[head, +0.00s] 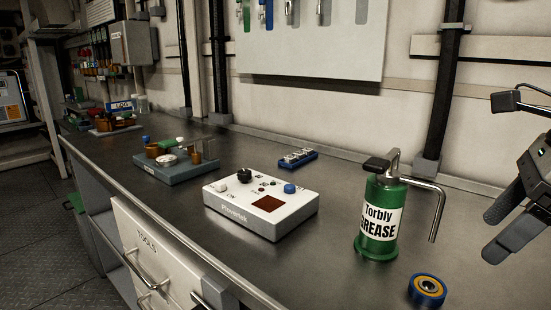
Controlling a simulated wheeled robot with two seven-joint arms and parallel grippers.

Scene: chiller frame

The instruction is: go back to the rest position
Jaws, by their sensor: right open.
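My right gripper (490,238) is at the right edge of the head view, above the workbench (345,270). Its dark fingers are apart and nothing shows between them. It is to the right of the green grease can (380,222) labelled "Torbly GREASE", clear of it. My left gripper is not in view.
A blue-rimmed bearing (427,290) lies near the bench's front right. A white control box (262,207), a small blue block (298,158) and a grey-blue tray with parts (175,170) stand leftward. Drawers (150,250) are below. Tools hang on a white wall board (310,55).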

